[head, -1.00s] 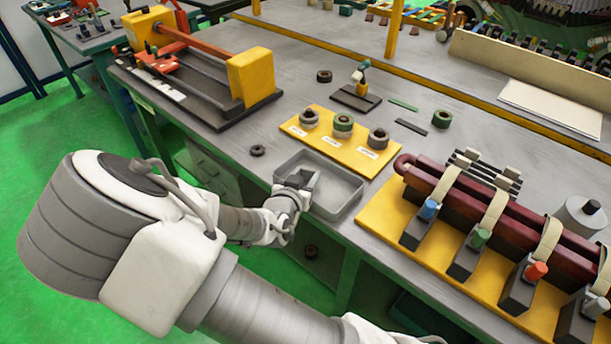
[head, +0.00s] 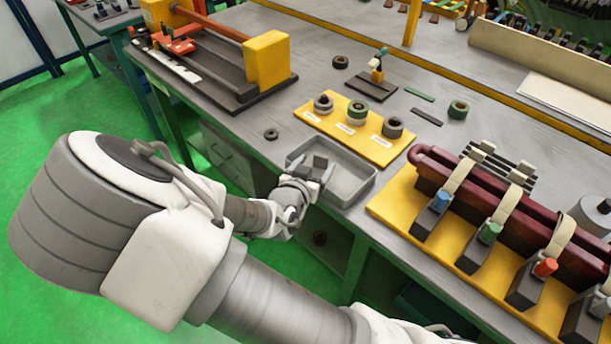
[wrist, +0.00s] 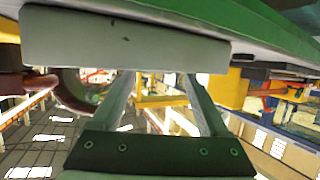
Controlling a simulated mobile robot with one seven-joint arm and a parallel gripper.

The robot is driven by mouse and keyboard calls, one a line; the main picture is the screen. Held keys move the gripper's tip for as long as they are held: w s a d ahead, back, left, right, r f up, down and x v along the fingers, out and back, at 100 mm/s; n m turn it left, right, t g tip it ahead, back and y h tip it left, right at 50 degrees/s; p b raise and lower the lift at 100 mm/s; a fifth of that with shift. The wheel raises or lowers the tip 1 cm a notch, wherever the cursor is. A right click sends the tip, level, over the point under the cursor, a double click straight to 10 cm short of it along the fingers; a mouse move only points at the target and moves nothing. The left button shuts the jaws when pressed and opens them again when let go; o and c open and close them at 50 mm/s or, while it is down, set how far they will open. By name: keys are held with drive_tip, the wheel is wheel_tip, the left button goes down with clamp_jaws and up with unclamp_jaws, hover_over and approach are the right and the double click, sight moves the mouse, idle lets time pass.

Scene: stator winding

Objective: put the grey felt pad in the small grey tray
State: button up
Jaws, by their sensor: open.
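The small grey tray (head: 352,195) sits at the table's front edge in the head view; the part of its inside that I can see is bare. My gripper (head: 320,165) is at the tray's front left side and covers part of it. In the wrist view its two fingers (wrist: 162,90) stand apart with nothing between them. A pale grey slab (wrist: 120,40) lies across beyond the fingertips; I cannot tell what it is. A flat dark grey strip (head: 426,117) lies on the table behind the yellow board; I cannot tell whether it is the felt pad.
A yellow board (head: 340,128) with several ring stacks is just behind the tray. A dark ring (head: 271,134) lies to its left. A yellow fixture with dark red coil bars (head: 470,185) stands close on the right. A yellow-ended frame (head: 267,68) is at the back left.

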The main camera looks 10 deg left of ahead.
drive_tip(key=s+a+r+g+y+p, duration=0.25)
drive_tip(key=s+g, duration=0.25)
drive_tip(key=s, duration=0.4)
wheel_tip(320, 180, up, 7)
drive_tip(key=g+y+b, duration=0.1)
drive_tip(key=g+y, duration=0.2)
drive_tip(key=y, duration=0.1)
drive_tip(key=s+d+r+n+h, duration=0.1)
drive_tip(key=s+d+r, duration=0.6)
drive_tip(key=d, duration=0.3)
drive_tip(key=s+d+r+n+h, duration=0.2)
drive_tip(key=s+d+r, duration=0.4)
drive_tip(key=d+r, duration=0.2)
drive_tip(key=shift+s+d, duration=0.35)
drive_tip(key=shift+d, duration=0.65)
